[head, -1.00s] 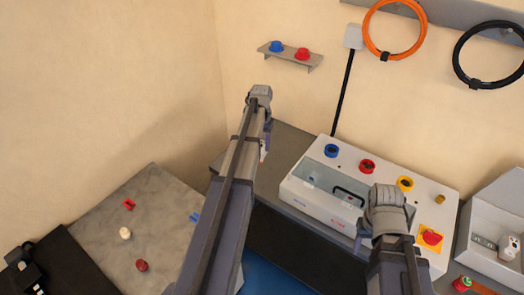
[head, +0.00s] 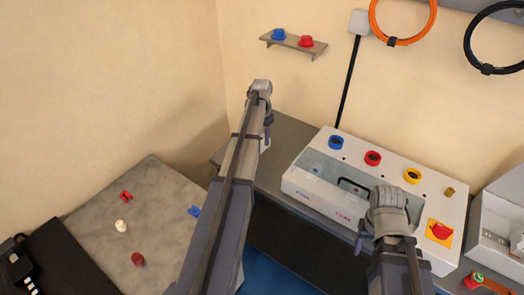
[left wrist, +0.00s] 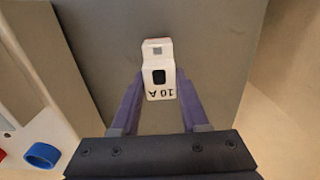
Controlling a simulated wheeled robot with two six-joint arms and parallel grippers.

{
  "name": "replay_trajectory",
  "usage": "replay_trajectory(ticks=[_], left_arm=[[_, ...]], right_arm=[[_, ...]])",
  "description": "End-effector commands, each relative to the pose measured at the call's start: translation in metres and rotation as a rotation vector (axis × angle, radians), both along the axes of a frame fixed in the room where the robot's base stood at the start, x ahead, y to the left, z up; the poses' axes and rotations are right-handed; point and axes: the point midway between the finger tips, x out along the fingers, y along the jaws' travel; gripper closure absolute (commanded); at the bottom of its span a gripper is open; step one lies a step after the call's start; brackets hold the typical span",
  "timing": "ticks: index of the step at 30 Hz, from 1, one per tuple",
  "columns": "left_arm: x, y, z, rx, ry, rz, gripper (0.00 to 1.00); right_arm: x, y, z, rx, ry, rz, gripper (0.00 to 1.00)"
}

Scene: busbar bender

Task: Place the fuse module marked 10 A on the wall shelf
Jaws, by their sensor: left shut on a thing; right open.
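My left gripper (head: 267,132) is shut on a white fuse module (left wrist: 160,80). In the left wrist view the module reads "10 A", upside down, and sits between the purple fingers. In the head view only a little of it shows below my left wrist, above the grey bench. The wall shelf (head: 293,46) is a small grey ledge on the back wall, above and right of my left gripper.
The white machine (head: 318,200) with coloured rings stands right of my left gripper on the grey bench (head: 285,130). A grey side table (head: 95,225) at left carries several small pieces. Orange (head: 402,42) and black (head: 485,67) coils hang on the wall.

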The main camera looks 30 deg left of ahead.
Motion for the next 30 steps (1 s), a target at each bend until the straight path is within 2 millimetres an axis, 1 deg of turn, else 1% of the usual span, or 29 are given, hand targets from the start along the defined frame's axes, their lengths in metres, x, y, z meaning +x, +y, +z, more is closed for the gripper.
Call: replay_trajectory(ticks=[5, 8, 12, 15, 23, 28, 29, 30], left_arm=[[0.000, 0.000, -0.003, 0.000, 0.000, 0.000, 1.00], [0.000, 0.000, -0.011, 0.000, 0.000, 0.000, 1.00], [0.000, 0.000, -0.030, 0.000, 0.000, 0.000, 1.00], [0.000, 0.000, -0.039, 0.000, 0.000, 0.000, 1.00], [0.000, 0.000, -0.037, 0.000, 0.000, 0.000, 1.00], [0.000, 0.000, -0.042, 0.000, 0.000, 0.000, 1.00], [0.000, 0.000, -0.041, 0.000, 0.000, 0.000, 0.53], [0.000, 0.000, -0.040, 0.000, 0.000, 0.000, 0.49]], right_arm=[[0.000, 0.000, -0.003, 0.000, 0.000, 0.000, 0.50], [0.000, 0.000, -0.011, 0.000, 0.000, 0.000, 0.50], [0.000, 0.000, -0.030, 0.000, 0.000, 0.000, 0.50], [0.000, 0.000, -0.039, 0.000, 0.000, 0.000, 0.50], [0.000, 0.000, -0.037, 0.000, 0.000, 0.000, 0.50], [0.000, 0.000, -0.042, 0.000, 0.000, 0.000, 0.50], [0.000, 0.000, -0.041, 0.000, 0.000, 0.000, 0.50], [0.000, 0.000, -0.040, 0.000, 0.000, 0.000, 0.50]])
